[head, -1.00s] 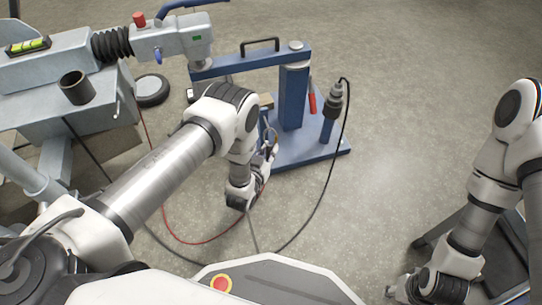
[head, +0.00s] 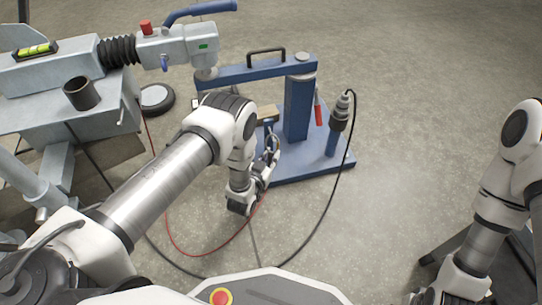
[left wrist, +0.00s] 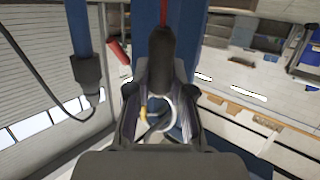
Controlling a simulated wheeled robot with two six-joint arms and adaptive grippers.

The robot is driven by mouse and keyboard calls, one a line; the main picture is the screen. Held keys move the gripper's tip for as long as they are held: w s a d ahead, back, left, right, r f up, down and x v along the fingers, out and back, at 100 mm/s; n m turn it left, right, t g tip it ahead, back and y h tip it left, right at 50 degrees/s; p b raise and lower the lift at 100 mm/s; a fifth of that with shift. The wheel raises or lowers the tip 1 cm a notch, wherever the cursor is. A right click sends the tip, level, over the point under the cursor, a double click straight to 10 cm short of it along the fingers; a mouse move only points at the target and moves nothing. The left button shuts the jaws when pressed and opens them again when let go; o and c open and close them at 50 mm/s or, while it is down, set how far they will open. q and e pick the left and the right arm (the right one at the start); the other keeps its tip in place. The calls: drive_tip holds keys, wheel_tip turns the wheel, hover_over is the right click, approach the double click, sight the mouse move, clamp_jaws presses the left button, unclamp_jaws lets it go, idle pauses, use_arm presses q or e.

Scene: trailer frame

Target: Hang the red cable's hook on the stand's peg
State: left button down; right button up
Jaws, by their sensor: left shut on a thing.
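My left gripper (head: 270,163) is shut on the dark end piece (left wrist: 162,60) of the red cable, low in front of the blue stand (head: 297,105). The red cable (head: 207,252) loops over the floor up to the gripper; a short red length shows above the dark piece in the left wrist view. A pale ring-like shape (left wrist: 158,108) shows between the fingers; I cannot tell whether it is the hook. The stand's blue column is behind the gripper. I cannot make out which part is the free peg. My right gripper is mostly cut off at the bottom edge.
A black-cabled plug (head: 341,112) sits on a post at the stand's right, with a red-handled tool (head: 318,113) beside the column. The grey trailer frame and coupling (head: 175,45) stand at left. A black cable (head: 322,215) crosses the floor.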

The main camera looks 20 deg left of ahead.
use_arm(q)
drive_tip(key=c, duration=1)
unclamp_jaws()
drive_tip(key=shift+o, duration=0.2)
drive_tip(key=v, duration=1.2)
drive_tip(key=shift+r, duration=0.1)
